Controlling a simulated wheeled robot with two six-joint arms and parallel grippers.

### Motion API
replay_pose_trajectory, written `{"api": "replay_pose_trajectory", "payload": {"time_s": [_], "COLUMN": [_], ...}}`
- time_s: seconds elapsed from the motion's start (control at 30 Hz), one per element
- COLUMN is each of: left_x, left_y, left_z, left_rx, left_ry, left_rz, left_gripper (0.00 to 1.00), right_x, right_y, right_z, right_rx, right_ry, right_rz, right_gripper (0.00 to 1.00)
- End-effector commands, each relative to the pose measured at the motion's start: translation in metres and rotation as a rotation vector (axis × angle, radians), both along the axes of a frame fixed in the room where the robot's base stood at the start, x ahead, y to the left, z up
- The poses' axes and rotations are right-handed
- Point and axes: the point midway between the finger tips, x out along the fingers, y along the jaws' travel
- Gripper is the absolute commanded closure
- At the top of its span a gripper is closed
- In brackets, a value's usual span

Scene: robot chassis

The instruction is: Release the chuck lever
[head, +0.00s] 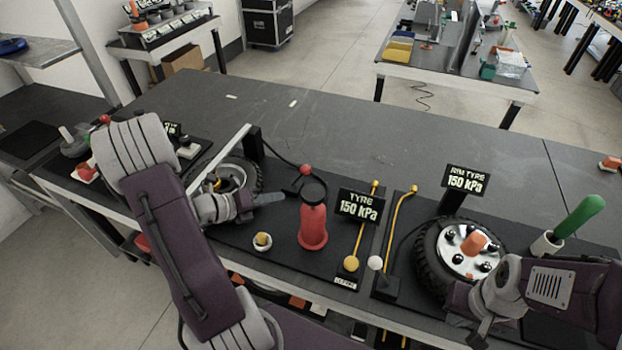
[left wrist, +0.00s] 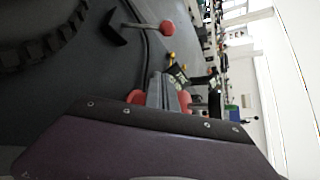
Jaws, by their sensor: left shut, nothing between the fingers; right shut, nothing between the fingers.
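The lever with a red ball knob (head: 305,170) stands on the dark mat right of the left tyre (head: 246,172), beside a black hose. It also shows in the left wrist view as a red ball on a grey rod (left wrist: 167,27). My left gripper (head: 280,197) is shut and empty, pointing right, just left of the red pump-like cylinder (head: 312,228) and nearer the front than the knob. In the left wrist view its fingers (left wrist: 168,82) are apart from the knob. My right gripper (head: 476,340) is shut and empty at the front right, near the right tyre.
A "TYRE 150 kPa" sign (head: 360,205) and a yellow-knobbed rod (head: 351,264) stand right of the cylinder. The right tyre (head: 432,255) has a chrome rim and a sign behind. A green-handled tool (head: 580,215) stands far right. The table's rear is largely clear.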

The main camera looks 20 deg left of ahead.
Motion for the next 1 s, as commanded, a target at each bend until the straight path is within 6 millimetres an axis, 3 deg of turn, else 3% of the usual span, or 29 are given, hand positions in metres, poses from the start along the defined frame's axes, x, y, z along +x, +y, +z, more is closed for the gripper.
{"api": "replay_pose_trajectory", "payload": {"time_s": [0.37, 0.83, 1.0], "left_x": [0.004, 0.078, 0.1], "left_y": [-0.003, -0.047, -0.033], "left_z": [-0.003, -0.044, -0.031], "left_rx": [-0.002, 0.0, 0.002], "left_ry": [0.0, 0.001, -0.002], "left_rz": [0.0, -0.006, -0.001], "left_gripper": [1.0, 1.0, 1.0], "right_x": [0.0, 0.0, 0.0], "right_y": [0.0, 0.0, 0.0], "right_z": [-0.001, -0.012, -0.003], "right_rx": [0.0, 0.0, 0.0], "right_ry": [0.0, 0.0, 0.0], "right_rz": [0.0, 0.0, 0.0], "right_gripper": [1.0, 1.0, 1.0]}}
